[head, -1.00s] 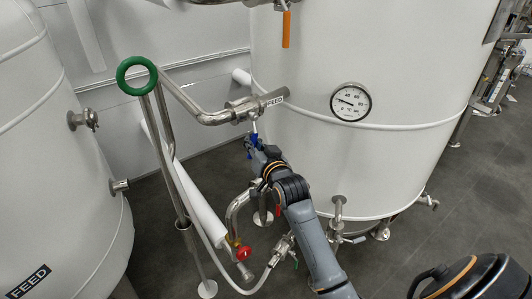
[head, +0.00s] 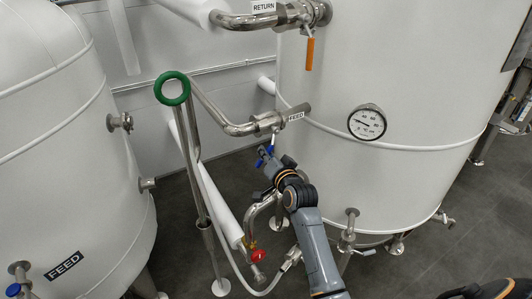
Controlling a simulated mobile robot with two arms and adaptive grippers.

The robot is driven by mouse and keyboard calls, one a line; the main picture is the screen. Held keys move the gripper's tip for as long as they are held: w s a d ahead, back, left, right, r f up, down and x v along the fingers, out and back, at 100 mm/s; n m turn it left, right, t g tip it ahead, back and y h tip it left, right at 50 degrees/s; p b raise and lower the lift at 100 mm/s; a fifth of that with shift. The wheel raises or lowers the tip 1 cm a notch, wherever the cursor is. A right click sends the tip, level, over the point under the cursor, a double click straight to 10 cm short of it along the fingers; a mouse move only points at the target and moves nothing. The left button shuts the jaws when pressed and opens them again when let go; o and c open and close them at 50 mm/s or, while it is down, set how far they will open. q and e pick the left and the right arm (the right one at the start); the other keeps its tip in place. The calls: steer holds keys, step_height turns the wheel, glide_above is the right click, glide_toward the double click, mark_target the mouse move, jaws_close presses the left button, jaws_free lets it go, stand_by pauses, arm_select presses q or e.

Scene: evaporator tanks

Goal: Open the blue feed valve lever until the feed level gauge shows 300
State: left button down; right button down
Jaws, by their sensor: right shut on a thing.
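The blue feed valve lever (head: 269,149) hangs below the steel pipe valve beside the FEED label (head: 296,117), in front of the large white tank. My right gripper (head: 266,157) is shut on the blue lever, seen small and from behind. Its fingers and part of the lever are hard to make out. My left gripper is not in view. No feed level gauge can be made out; the round dial (head: 367,122) on the tank is marked in °C.
A green ring handle (head: 172,88) on a steel post stands left of the valve. An orange lever (head: 309,53) hangs above by the RETURN label. A red knob (head: 258,255) and hoses lie below. A white FEED tank (head: 60,150) stands at left.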

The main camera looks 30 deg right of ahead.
steer(key=c, duration=1.7)
jaws_free()
steer(key=shift+f, duration=0.3)
steer(key=o, duration=0.3)
steer(key=shift+s+r, duration=0.1)
steer(key=shift+o, duration=0.3)
steer(key=shift+s+r, duration=0.2)
steer(key=shift+w, duration=0.1)
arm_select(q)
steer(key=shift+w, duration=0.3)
arm_select(e)
steer(key=s+r, duration=0.1)
steer(key=s, duration=1.1)
steer(key=shift+a+r, duration=0.3)
steer(key=shift+a, duration=0.1)
